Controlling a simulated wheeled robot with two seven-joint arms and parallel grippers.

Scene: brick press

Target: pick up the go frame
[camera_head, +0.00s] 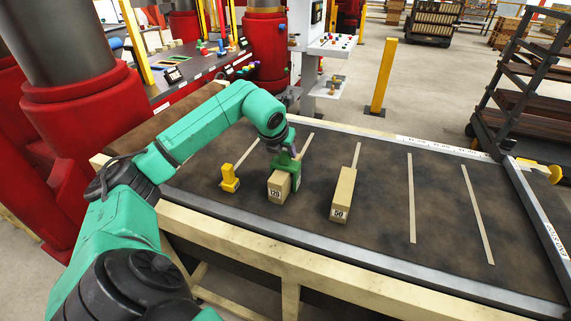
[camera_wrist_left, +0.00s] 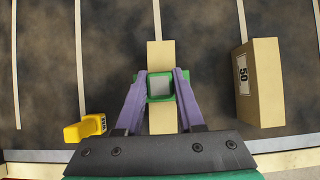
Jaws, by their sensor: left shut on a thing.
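The green go frame (camera_head: 286,162) sits at the brick marked 120 (camera_head: 279,188) on the dark table. In the left wrist view the frame (camera_wrist_left: 160,98) shows green edges around a pale grey square top, over the tan brick (camera_wrist_left: 160,55). My left gripper (camera_head: 285,154) points down and is shut on the frame; its purple fingers (camera_wrist_left: 161,80) lie on either side of the grey top. I cannot tell whether the frame touches the brick or is just clear of it. My right gripper is not in view.
A yellow gauge (camera_head: 229,179) stands to the left, also in the left wrist view (camera_wrist_left: 86,129). A brick marked 50 (camera_head: 343,195) lies to the right, also in the left wrist view (camera_wrist_left: 262,84). The table's right half is bare except for pale strips (camera_head: 411,200). A metal rail (camera_head: 541,225) edges it.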

